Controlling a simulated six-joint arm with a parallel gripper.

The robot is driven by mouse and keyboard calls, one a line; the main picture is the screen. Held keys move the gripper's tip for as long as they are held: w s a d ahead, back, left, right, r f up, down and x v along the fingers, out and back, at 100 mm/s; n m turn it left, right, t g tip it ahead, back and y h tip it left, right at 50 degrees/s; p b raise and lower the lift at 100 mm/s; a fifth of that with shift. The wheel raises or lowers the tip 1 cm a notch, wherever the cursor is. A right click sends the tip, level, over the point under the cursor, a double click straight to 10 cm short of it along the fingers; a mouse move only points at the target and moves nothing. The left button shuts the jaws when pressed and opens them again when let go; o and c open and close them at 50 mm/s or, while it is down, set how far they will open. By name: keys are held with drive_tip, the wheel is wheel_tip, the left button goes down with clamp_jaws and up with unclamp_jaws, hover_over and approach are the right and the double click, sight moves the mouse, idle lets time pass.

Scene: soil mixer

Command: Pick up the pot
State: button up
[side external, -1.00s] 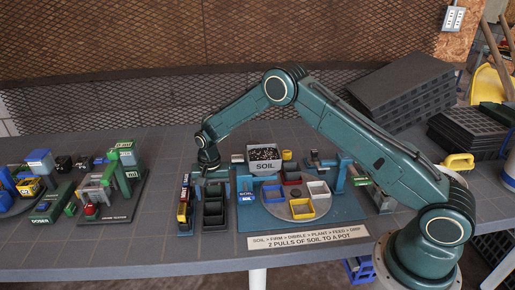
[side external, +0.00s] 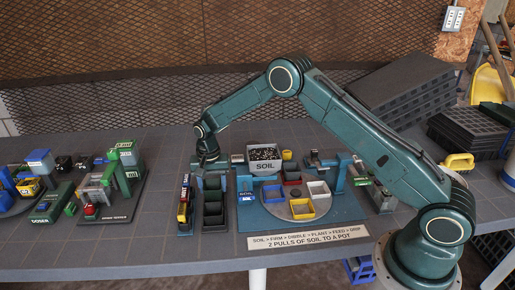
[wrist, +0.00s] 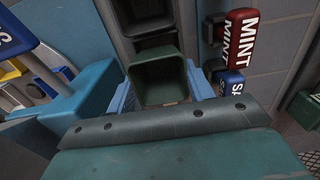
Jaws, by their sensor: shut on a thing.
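A dark green square pot (wrist: 160,80) sits between the two light blue fingers of my gripper (wrist: 161,95) in the wrist view, and the fingers are shut on its sides. It looks empty inside. In the side view my gripper (side external: 210,168) is at the far end of the narrow dark pot tray (side external: 213,222), and the pot is at its fingers, small and partly hidden. Other dark square pots (side external: 214,212) stand in a row in the tray. I cannot tell clearly whether the held pot is clear of the tray.
A rack of labelled blocks, one red and marked MINT (wrist: 247,38), stands close beside the tray. On the other side are the blue soil station (side external: 250,215), a grey SOIL bin (side external: 264,167) and a turntable with coloured pots (side external: 302,208). Green machines (side external: 122,170) stand at left.

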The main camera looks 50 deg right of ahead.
wheel_tip(320, 180, up, 17)
idle(0.4)
idle(0.5)
wheel_tip(320, 180, up, 5)
hover_over(212, 185)
drive_tip(key=s+d, duration=0.7)
drive_tip(key=s, duration=0.5)
drive_tip(key=s+d, duration=0.8)
drive_tip(key=s, duration=0.4)
wheel_tip(212, 185, down, 18)
drive_tip(key=shift+s, duration=0.15)
drive_tip(key=shift+a+f, duration=0.1)
idle(0.3)
